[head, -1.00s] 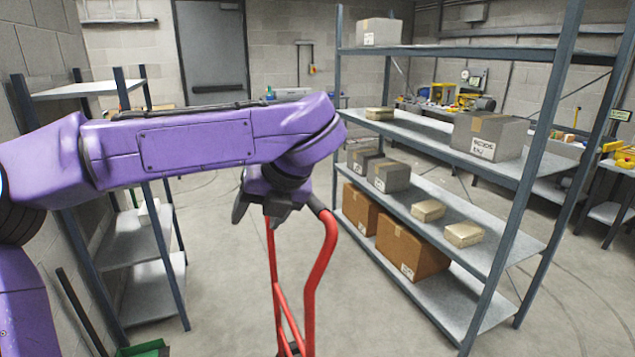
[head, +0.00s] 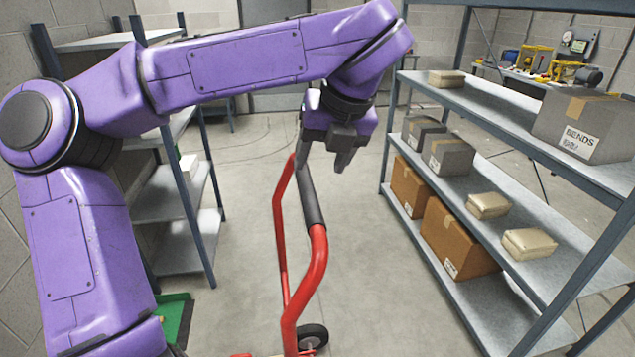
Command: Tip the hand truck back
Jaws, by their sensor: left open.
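The red hand truck (head: 316,265) stands in the aisle, with a dark grip (head: 309,197) on its top handle bar. One black wheel (head: 314,337) shows low in the frame; its lower part is cut off by the bottom edge. My left gripper (head: 323,162) points down with its fingers apart and empty, at the far end of the dark grip. One finger overlaps the handle's far end in the picture; I cannot tell whether it touches. My right gripper is out of view.
A metal shelf (head: 475,180) with cartons and packages lines the right side. Another shelf (head: 180,263) stands at left, with a green bin (head: 176,318) at its foot. The floor (head: 245,190) between them is clear toward the door.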

